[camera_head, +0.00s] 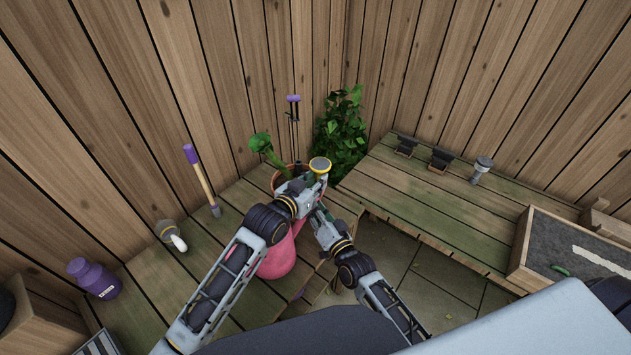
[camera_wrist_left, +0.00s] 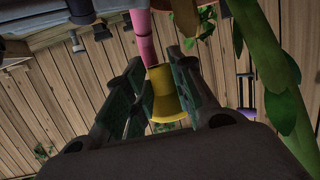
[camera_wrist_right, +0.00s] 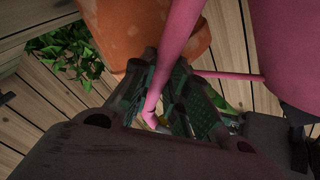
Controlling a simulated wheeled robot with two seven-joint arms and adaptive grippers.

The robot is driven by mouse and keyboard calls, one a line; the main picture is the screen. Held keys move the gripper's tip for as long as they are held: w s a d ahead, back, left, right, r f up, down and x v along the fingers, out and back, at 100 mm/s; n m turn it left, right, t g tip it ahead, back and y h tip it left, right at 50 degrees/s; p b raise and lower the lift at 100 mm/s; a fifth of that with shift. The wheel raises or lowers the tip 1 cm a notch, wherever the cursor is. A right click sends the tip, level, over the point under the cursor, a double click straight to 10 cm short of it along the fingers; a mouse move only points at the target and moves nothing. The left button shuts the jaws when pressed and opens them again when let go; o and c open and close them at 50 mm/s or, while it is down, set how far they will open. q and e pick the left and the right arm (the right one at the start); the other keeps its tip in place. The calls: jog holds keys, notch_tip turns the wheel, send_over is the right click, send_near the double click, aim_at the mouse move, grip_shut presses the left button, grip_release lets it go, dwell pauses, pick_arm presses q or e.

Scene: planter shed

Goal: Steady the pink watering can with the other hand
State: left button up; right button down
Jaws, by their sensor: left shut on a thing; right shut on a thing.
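The pink watering can (camera_head: 277,260) stands on the left bench, partly hidden behind my left arm. Its yellow rose (camera_head: 320,164) points up beside the terracotta pot. My left gripper (camera_head: 314,182) is shut on the spout close to the rose; the left wrist view shows the pink spout (camera_wrist_left: 142,38) and yellow rose (camera_wrist_left: 168,98) between its fingers. My right gripper (camera_head: 317,213), just below, is shut on the spout; the right wrist view shows the spout (camera_wrist_right: 180,40) between its fingers and the can's body (camera_wrist_right: 285,45) at the right. The exact contacts are partly hidden.
The terracotta pot (camera_head: 278,180) holds a thick green plant (camera_head: 262,143) close by my left gripper. A purple-handled tool (camera_head: 200,178) leans at the left. A purple bottle (camera_head: 93,278) stands farther left. The right bench (camera_head: 430,205) has bare room; a soil tray (camera_head: 522,250) sits on it.

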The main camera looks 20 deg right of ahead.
jog(key=shift+a+f, duration=0.2)
jog(key=shift+a, duration=0.05)
dwell(0.5)
jog(key=c, duration=1.3)
grip_release()
jog(key=shift+d+r, duration=0.1)
jog(key=v, duration=1.2)
jog(key=shift+s, duration=0.1)
